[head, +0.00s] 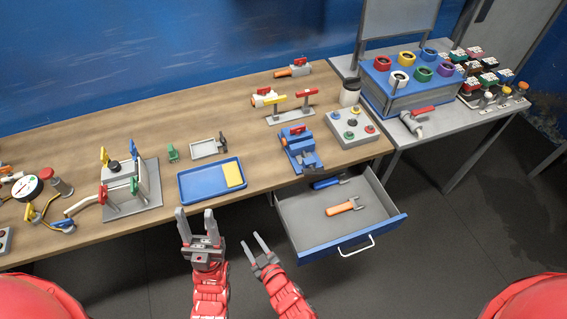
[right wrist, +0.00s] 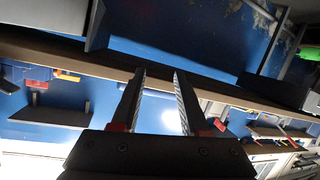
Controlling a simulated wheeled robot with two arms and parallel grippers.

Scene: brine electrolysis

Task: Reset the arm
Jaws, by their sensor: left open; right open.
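My left gripper (head: 198,227) is red with grey fingers. It is open and empty, in front of the table's near edge, below the blue tray in the head view. My right gripper (head: 257,246) is just to its right, open and empty, left of the open drawer. In the right wrist view the two fingers of my right gripper (right wrist: 160,90) are apart with nothing between them.
A blue drawer (head: 398,219) stands pulled out, holding an orange-handled tool (head: 345,206) and a blue-handled tool (head: 330,183). The wooden table (head: 110,140) carries a blue tray (head: 190,192), an electrolysis-like apparatus and a blue vise-like device (head: 301,150). The floor before the table is clear.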

